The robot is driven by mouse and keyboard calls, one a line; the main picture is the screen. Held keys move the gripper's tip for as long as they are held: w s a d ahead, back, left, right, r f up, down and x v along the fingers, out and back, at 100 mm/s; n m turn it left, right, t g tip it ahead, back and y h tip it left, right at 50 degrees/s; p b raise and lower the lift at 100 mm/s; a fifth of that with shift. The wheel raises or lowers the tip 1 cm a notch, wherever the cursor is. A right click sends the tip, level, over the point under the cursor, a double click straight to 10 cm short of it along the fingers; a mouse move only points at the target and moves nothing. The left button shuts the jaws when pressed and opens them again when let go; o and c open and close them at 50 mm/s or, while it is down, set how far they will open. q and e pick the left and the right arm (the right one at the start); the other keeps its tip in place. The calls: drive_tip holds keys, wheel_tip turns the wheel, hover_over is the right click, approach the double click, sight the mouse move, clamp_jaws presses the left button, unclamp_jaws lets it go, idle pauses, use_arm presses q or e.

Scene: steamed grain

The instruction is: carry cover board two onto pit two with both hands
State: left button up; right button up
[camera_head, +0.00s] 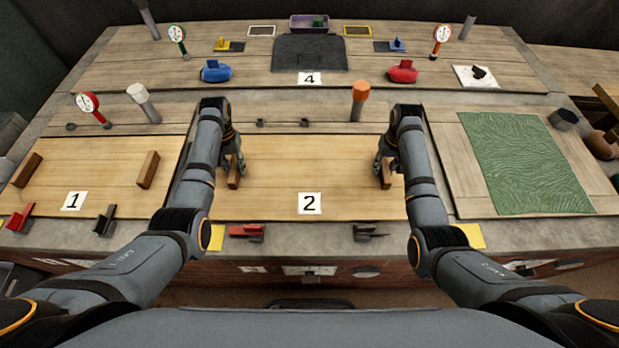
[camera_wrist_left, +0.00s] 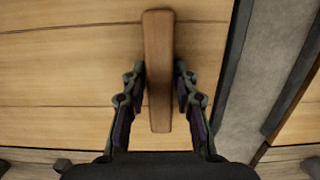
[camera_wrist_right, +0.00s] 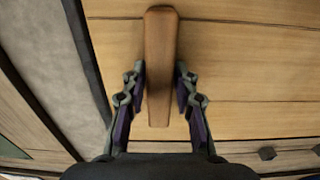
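Cover board two (camera_head: 309,203) is a pale wooden board with a label "2", lying level in the middle of the near worktop. Pit two is not visible; the board hides what is under it. My left gripper (camera_head: 235,168) is shut on the board's left wooden handle (camera_wrist_left: 159,60), with a finger on each side. My right gripper (camera_head: 383,172) is shut on the right wooden handle (camera_wrist_right: 161,60) in the same way. Any lift of the board is too small to tell.
Board one (camera_head: 73,202) lies to the left. A green patterned mat (camera_head: 525,160) lies to the right. An orange-topped post (camera_head: 360,97) stands behind board two. Red (camera_head: 246,231) and dark (camera_head: 368,232) clamp-like pieces sit along the front edge.

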use_arm(q)
drive_tip(key=shift+o, duration=1.3)
drive_tip(key=shift+r, duration=0.2)
use_arm(e)
drive_tip(key=shift+o, duration=1.3)
drive_tip(key=shift+s+r, duration=0.1)
drive_tip(key=shift+r, duration=0.05)
use_arm(q)
drive_tip(key=shift+r, duration=0.1)
drive_tip(key=r, duration=0.4)
drive_tip(key=w+r, duration=0.1)
drive_tip(key=r, duration=0.2)
drive_tip(key=shift+r, duration=0.1)
drive_tip(key=shift+s, duration=0.1)
use_arm(e)
wheel_tip(320, 180, up, 12)
